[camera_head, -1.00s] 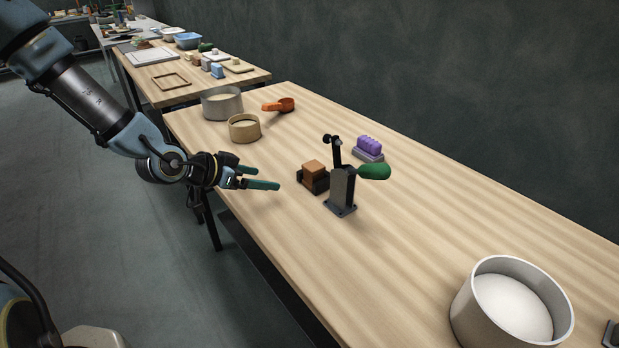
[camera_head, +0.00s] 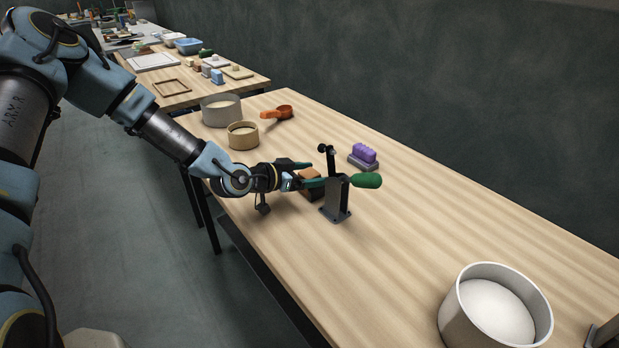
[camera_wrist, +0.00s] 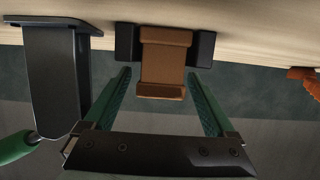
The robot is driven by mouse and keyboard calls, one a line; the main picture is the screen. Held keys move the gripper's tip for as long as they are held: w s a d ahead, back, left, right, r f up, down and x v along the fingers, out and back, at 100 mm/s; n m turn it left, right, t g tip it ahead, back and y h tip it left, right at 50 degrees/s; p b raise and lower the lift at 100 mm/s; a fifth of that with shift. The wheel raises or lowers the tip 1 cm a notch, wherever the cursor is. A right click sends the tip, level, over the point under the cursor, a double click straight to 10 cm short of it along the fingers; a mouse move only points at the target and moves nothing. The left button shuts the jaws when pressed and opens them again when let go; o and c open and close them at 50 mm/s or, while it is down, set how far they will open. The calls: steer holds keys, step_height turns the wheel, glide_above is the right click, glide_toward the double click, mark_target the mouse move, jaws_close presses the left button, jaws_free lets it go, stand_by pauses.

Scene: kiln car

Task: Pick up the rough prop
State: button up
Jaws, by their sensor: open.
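The rough prop appears to be the brown, spool-shaped block (camera_wrist: 164,64), with wider flanges at its ends. It sits in a dark holder (camera_wrist: 207,48) that shows on both sides of it. In the head view the brown block (camera_head: 309,174) is partly hidden by my gripper (camera_head: 316,173). My gripper is open, its two green fingers pointing at the block. In the wrist view the fingertips (camera_wrist: 158,73) lie to the left and right of the block's near end, with gaps on both sides; I cannot tell how deep they reach.
A dark upright stand (camera_head: 337,197) with a green-handled tool (camera_head: 366,181) is close beside my gripper. A purple-topped block (camera_head: 364,155), an orange scoop (camera_head: 277,112), round tubs (camera_head: 243,136) and a large white-filled pot (camera_head: 497,311) stand on the table. The right-hand table middle is clear.

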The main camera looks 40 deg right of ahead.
steer(key=shift+x, duration=0.95)
jaws_close()
